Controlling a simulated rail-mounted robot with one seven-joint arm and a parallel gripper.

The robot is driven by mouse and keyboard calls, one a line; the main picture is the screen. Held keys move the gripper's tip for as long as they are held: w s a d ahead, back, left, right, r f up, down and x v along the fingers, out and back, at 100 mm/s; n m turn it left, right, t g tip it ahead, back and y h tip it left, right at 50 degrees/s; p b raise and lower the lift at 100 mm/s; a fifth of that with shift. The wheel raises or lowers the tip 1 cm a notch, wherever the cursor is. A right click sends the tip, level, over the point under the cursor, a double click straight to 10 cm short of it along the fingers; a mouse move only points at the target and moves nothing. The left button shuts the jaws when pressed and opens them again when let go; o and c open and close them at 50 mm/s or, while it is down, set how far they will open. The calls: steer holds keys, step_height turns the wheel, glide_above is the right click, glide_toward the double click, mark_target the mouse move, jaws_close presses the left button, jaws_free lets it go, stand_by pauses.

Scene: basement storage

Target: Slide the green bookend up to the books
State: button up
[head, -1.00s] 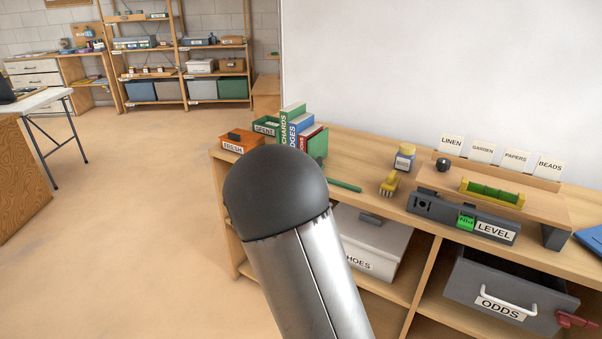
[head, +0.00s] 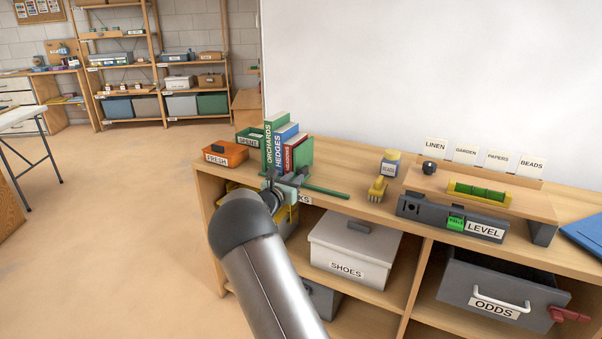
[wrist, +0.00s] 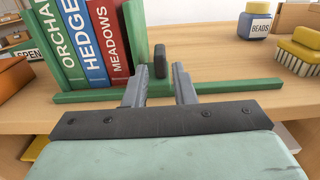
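The green bookend (wrist: 136,34) stands upright just right of the books in the wrist view; it also shows in the head view (head: 305,152). I cannot tell whether it touches them. A dark upright knob (wrist: 160,58) stands beside its plate, over a green foot. The books Orchards (wrist: 52,40), Hedges (wrist: 80,40) and Meadows (wrist: 109,42) stand upright side by side. My gripper (wrist: 160,72) is open and empty, its fingers in front of the knob, one to each side. In the head view, my gripper (head: 285,182) is at the shelf's front edge, below the books.
A green strip (head: 328,191) lies along the shelf top's front. An orange bin (head: 226,153) stands left of the books. A beads jar (head: 390,164) and yellow brush (head: 377,189) stand to the right.

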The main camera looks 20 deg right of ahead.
mark_target(300, 173)
steer(key=x, duration=0.5)
steer(key=shift+w+d, duration=0.1)
jaws_close()
steer(key=shift+w+a, duration=0.25)
steer(key=shift+w, duration=0.05)
jaws_free()
